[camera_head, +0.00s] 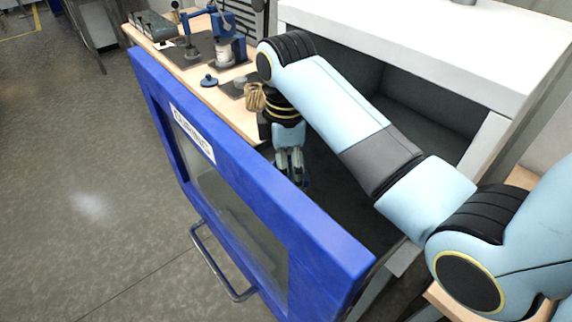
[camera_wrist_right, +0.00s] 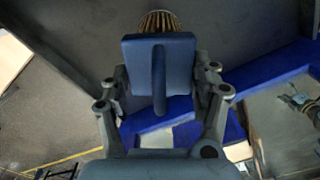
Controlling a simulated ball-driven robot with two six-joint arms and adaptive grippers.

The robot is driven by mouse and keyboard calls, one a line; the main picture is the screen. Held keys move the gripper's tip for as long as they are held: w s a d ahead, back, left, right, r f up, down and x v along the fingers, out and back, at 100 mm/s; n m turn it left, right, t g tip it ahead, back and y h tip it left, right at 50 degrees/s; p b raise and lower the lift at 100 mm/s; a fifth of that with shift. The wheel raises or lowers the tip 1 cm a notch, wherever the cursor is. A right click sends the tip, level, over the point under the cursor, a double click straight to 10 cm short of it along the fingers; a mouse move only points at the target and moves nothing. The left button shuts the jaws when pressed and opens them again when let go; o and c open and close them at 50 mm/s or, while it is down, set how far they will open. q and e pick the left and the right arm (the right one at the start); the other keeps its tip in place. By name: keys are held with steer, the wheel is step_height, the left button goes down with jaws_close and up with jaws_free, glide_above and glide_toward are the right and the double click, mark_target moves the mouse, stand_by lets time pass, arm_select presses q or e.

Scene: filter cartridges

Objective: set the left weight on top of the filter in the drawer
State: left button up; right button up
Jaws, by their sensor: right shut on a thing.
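My right gripper (camera_head: 290,168) points down inside the open blue-fronted drawer (camera_head: 262,200), whose label appears to read "CURING". In the right wrist view my right gripper (camera_wrist_right: 160,82) is shut on a blue weight (camera_wrist_right: 182,62), a squarish block with an upright ridge-like handle. The filter (camera_wrist_right: 158,20), tan and pleated, shows just beyond the weight and is partly hidden by it. I cannot tell whether the weight touches the filter.
A white cabinet (camera_head: 430,50) with a dark opening stands over the drawer's right side. A wooden bench (camera_head: 180,65) at the back holds a blue fixture (camera_head: 205,20), a small blue knobbed piece (camera_head: 209,81) and dark mats. The drawer's handle (camera_head: 215,265) faces open floor.

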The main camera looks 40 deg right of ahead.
steer(key=shift+f, duration=0.35)
steer(key=o, duration=1.8)
steer(key=shift+f, duration=0.15)
